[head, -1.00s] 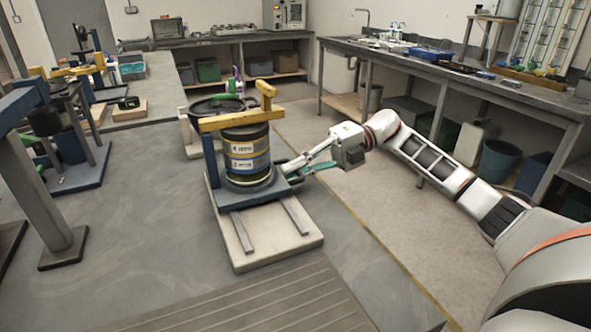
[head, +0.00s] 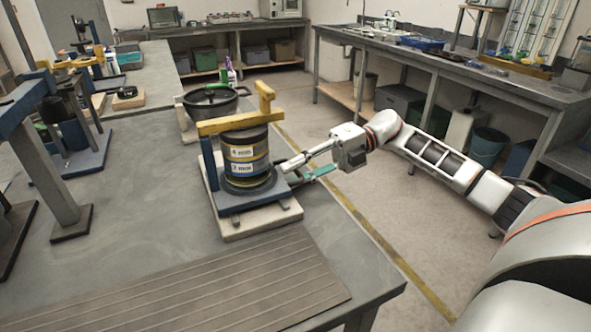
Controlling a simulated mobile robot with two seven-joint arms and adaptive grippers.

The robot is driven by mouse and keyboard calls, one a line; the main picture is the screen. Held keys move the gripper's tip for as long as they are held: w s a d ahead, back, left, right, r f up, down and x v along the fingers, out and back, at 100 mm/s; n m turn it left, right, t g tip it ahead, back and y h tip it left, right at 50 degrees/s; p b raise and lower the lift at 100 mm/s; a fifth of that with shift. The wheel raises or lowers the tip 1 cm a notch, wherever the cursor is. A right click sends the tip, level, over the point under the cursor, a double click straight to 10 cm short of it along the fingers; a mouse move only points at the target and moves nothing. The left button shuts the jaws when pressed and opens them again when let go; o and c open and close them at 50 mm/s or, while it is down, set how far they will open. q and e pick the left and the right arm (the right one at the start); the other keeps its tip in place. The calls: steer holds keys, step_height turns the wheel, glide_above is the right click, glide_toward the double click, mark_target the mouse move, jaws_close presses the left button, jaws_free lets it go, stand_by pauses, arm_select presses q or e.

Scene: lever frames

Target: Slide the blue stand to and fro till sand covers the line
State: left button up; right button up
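The blue stand (head: 208,165) carries a stack of round sieves (head: 246,155) with white labels, under a yellow bar (head: 230,122). It sits on a pale base block (head: 263,221) on the grey table, close to the block's near end. My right gripper (head: 291,174) is at the stand's right side. Its white and teal fingers look spread apart, with nothing clearly between them. Whether a fingertip touches the stand is too small to tell. No sand or line can be made out; the inside of the stack is hidden. My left gripper is out of view.
A dark pan (head: 212,103) stands behind the sieve stack. A ribbed mat (head: 200,290) lies in front. Other blue frames (head: 50,180) stand to the left. The table's right edge (head: 350,212) runs close beside the base block.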

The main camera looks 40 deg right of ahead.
steer(key=shift+d+r, duration=0.1)
steer(key=shift+d, duration=0.05)
steer(key=v, duration=1.1)
steer(key=shift+d, duration=0.35)
steer(key=shift+s+p+x, duration=0.2)
steer(key=shift+p+x, duration=0.35)
steer(key=shift+x, duration=2.45)
steer(key=shift+s+p+x, duration=0.2)
steer(key=shift+p+x, duration=0.35)
steer(key=shift+x, duration=2.4)
steer(key=shift+a+r, duration=0.1)
jaws_close()
